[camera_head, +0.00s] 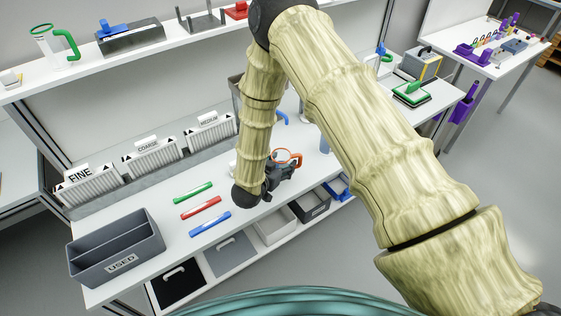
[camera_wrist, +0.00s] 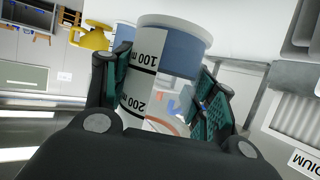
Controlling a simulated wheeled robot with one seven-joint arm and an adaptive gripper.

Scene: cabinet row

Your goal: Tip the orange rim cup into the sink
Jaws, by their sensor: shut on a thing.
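The orange rim cup (camera_head: 297,155) is at my gripper (camera_head: 272,184) in the head view, above the front part of the white worktop. Its orange rim shows as a loop, partly hidden by my arm. In the wrist view my gripper (camera_wrist: 160,105) is shut on the clear cup (camera_wrist: 140,75), one finger on each side. The cup has black 100 and 200 marks and a blue-tinted end. A faint orange curve shows low between the fingers. Its exact tilt and its contents are hard to tell. I cannot clearly make out the sink; my arm hides part of the worktop.
A green (camera_head: 193,192), a red (camera_head: 201,208) and a blue marker (camera_head: 210,224) lie on the worktop. A grey USED bin (camera_head: 120,262) stands at the left front. Filter boxes (camera_head: 155,160) line the back. A shelf (camera_head: 130,62) runs above. The grey floor at right is open.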

